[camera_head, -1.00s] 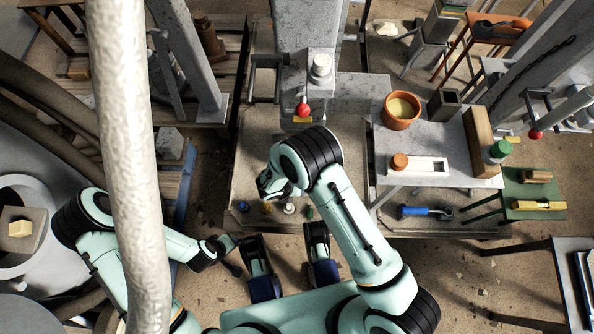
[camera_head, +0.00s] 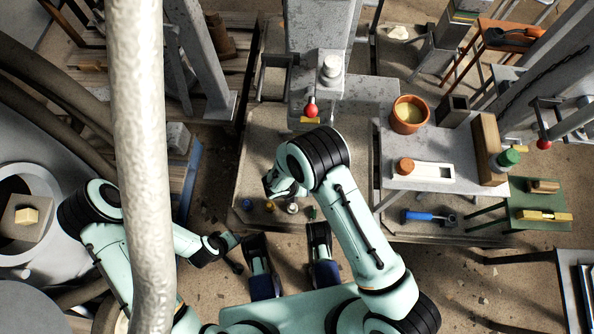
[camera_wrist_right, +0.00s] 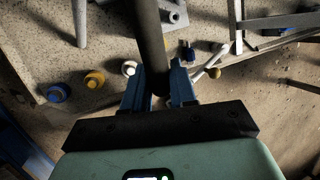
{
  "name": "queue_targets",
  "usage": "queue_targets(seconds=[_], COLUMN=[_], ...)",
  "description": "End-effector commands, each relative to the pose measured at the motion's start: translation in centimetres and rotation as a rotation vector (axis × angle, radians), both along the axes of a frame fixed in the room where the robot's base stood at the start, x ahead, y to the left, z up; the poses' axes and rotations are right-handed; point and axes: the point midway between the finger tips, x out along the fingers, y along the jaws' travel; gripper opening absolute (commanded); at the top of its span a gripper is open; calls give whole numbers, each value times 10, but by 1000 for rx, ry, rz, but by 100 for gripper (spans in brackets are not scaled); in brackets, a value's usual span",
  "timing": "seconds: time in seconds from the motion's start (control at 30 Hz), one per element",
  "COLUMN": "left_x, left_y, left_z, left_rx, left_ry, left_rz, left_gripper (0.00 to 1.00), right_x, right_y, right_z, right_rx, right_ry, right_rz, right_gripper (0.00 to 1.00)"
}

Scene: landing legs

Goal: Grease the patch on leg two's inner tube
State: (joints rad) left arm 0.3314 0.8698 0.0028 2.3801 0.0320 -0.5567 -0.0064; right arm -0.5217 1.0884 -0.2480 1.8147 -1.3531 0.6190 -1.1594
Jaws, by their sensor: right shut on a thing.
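A grey leg column (camera_head: 318,35) stands at the top centre of the head view, with a red knob (camera_head: 311,106) and a yellow tag (camera_head: 310,120) at its lower end. I cannot tell which leg is leg two or make out a patch. My right gripper (camera_wrist_right: 158,72) is shut on a dark round rod (camera_wrist_right: 149,30); the rod's far end is out of the wrist view. In the head view my right wrist hides most of that gripper. A terracotta pot (camera_head: 402,126) with pale yellow contents stands on the grey table. My left gripper (camera_head: 238,264) hangs low at left; its jaws are unclear.
The grey table (camera_head: 388,165) also holds a white tray (camera_head: 436,172) with an orange-brown round piece, a wooden block and a green-capped jar (camera_head: 507,159). Small coloured caps (camera_head: 270,207) lie on the platform beneath my right wrist. A pale thick hose crosses the left.

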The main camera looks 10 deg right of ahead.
Motion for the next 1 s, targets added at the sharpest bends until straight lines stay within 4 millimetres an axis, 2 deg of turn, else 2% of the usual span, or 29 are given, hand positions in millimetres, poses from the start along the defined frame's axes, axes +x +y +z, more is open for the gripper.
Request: queue_targets(seconds=[0.4, 0.8, 1.0], left_x=[0, 0, 0], left_y=[0, 0, 0], left_z=[1, 4, 4], left_rx=[0, 0, 0], left_ry=[0, -1, -1], left_rz=[0, 0, 0], left_gripper=[43, 43, 43], right_x=[0, -5, -6], right_y=[-4, -20, -22], right_z=[0, 0, -1], right_rx=[-2, -2, -1], right_ry=[-1, -1, 0], right_rz=[-3, -2, -2], right_gripper=[0, 0, 0])
